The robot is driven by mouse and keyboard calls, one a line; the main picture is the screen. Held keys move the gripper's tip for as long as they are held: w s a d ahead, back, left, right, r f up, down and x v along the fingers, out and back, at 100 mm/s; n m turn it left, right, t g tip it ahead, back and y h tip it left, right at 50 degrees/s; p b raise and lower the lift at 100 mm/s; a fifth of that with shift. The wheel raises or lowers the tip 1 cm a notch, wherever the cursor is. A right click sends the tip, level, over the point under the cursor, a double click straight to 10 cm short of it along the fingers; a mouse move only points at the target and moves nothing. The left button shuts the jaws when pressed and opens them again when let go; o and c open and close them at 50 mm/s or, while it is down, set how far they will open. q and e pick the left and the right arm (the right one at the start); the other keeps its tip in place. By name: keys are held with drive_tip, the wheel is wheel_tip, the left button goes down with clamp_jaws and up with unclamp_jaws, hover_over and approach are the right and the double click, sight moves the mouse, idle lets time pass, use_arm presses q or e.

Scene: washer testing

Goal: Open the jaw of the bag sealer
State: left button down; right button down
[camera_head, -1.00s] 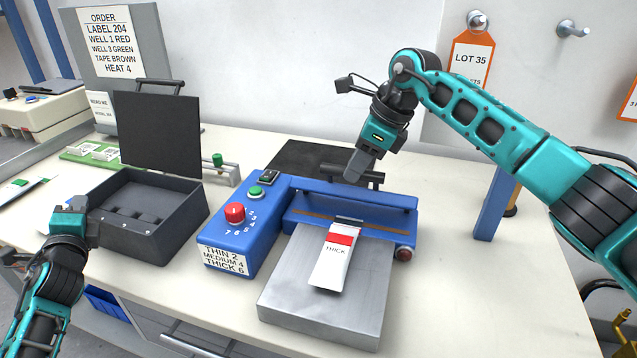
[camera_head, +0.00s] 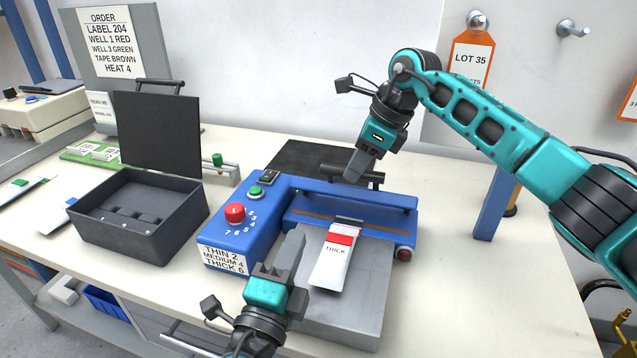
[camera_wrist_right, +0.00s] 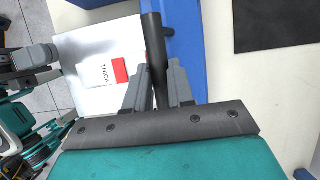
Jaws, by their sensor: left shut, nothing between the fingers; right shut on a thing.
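The bag sealer has a blue body with a red knob (camera_head: 235,213) and a green button. Its blue jaw bar (camera_head: 400,202) spans the back of a metal tray (camera_head: 355,312). A brown strip shows below the bar; how far the jaw is raised I cannot tell. My right gripper (camera_head: 355,172) is shut on the black handle (camera_head: 372,180) behind the bar. The right wrist view shows the handle (camera_wrist_right: 154,45) between its fingers. A white pouch (camera_head: 331,262) marked THICK lies on the tray. My left gripper (camera_head: 290,252) is shut and empty at the tray's front left.
An open dark box (camera_head: 140,225) with its lid up stands left of the sealer. A label reads THIN 2, MEDIUM 4, THICK 6. An order board (camera_head: 108,40) stands behind. A blue post (camera_head: 494,203) rises on the right. The table's right front is clear.

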sight(324, 170)
use_arm(q)
drive_tip(key=x, duration=1.3)
drive_tip(key=shift+w+d, duration=0.1)
drive_tip(key=shift+w, duration=0.2)
use_arm(e)
drive_tip(key=shift+d+f, duration=0.3)
drive_tip(key=shift+f, duration=0.3)
use_arm(q)
drive_tip(key=shift+w+d+r, duration=0.1)
drive_tip(key=shift+w+r, duration=0.35)
drive_tip(key=shift+w, duration=0.3)
use_arm(e)
drive_tip(key=shift+a, duration=0.15)
use_arm(q)
drive_tip(key=shift+f, duration=0.1)
use_arm(e)
drive_tip(key=c, duration=1.3)
unclamp_jaws()
drive_tip(key=shift+f, duration=0.1)
use_arm(q)
drive_tip(key=shift+w+f, duration=0.15)
drive_tip(key=shift+w, duration=0.05)
use_arm(e)
drive_tip(key=o, duration=0.3)
drive_tip(key=shift+w, duration=0.15)
use_arm(q)
drive_tip(key=shift+d, duration=0.1)
use_arm(e)
drive_tip(key=shift+w, duration=0.1)
